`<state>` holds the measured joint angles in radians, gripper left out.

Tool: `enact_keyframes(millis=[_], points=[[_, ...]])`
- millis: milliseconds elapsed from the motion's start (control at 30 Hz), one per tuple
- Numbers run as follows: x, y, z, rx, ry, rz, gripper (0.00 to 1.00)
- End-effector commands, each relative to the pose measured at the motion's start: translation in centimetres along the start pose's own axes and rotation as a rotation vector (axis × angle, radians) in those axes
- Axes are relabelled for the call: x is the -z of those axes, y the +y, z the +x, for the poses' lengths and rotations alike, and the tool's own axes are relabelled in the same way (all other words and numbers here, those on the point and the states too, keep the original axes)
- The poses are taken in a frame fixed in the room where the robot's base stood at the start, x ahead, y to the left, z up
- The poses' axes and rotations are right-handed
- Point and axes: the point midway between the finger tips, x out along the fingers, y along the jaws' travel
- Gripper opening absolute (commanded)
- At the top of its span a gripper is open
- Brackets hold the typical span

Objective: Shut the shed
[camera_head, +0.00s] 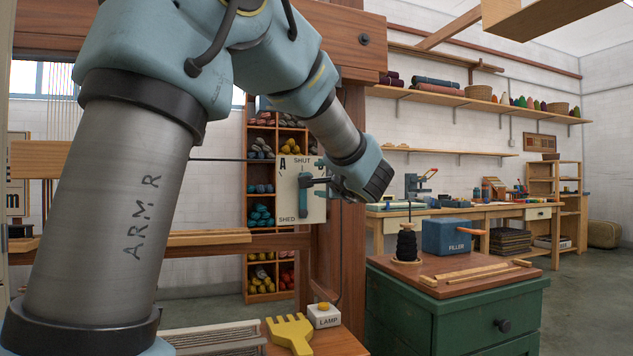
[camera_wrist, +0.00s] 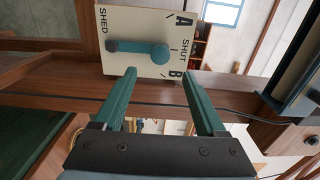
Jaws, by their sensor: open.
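The cream shed panel (camera_head: 314,207) is fixed to the loom's wooden post and is marked A, SHUT and SHED. In the wrist view the panel (camera_wrist: 118,18) appears turned on its side, and a B mark also shows. The handle is not between the fingers. In the head view, my wrist is just right of the panel.
The wooden post (camera_head: 345,240) stands by the panel. A green cabinet (camera_head: 460,310) to the right bears a dark spool (camera_head: 407,245), a blue filler box (camera_head: 446,237) and wooden sticks. A yellow comb (camera_head: 290,333) and a lamp button box (camera_head: 323,316) lie at front.

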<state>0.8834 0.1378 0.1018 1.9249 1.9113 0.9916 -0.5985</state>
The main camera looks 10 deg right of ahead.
Motion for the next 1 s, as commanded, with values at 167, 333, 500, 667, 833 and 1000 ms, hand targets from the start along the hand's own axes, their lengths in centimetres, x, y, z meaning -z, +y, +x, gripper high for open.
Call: enact_keyframes(millis=[167,333,500,667,833,1000], points=[[0.0,0.0,-0.1,0.0,0.0,0.001,0.73],[0.0,0.0,-0.1,0.0,0.0,0.001,0.73],[-0.4,0.5,0.1,-0.014,-0.009,0.001,0.73],[-4.4,4.8,0.9,-0.153,-0.092,-0.009,0.73],[-12.2,13.7,0.1,-0.451,-0.258,-0.074,0.73],[-19.5,22.8,-4.1,-0.77,-0.442,-0.23,0.73]])
